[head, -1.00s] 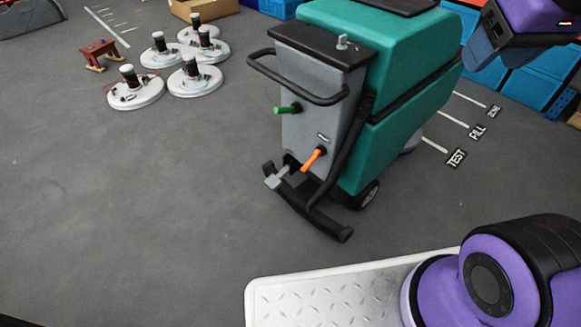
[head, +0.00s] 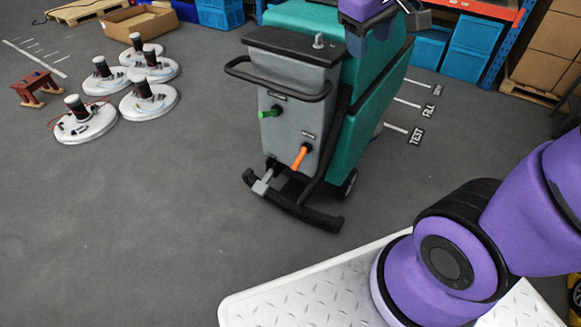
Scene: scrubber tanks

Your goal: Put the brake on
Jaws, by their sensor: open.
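The teal and grey scrubber machine (head: 295,100) stands upright on the floor at upper middle, its grey back panel facing me. A grey foot pedal (head: 263,184), which looks like the brake, sticks out low at its back left, above the black squeegee bar (head: 290,208). The pedal's exact angle is hard to tell. A green handle (head: 269,113) and an orange handle (head: 300,157) are on the back panel. My gripper (head: 372,22) shows only in part at the top edge, in front of the machine's upper right. It is open, apart from the pedal, with nothing seen in it.
Several round white brush units (head: 149,103) and a small red-brown stool (head: 37,88) are on the floor at left. Blue bins (head: 472,48) and a rack stand behind on the right.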

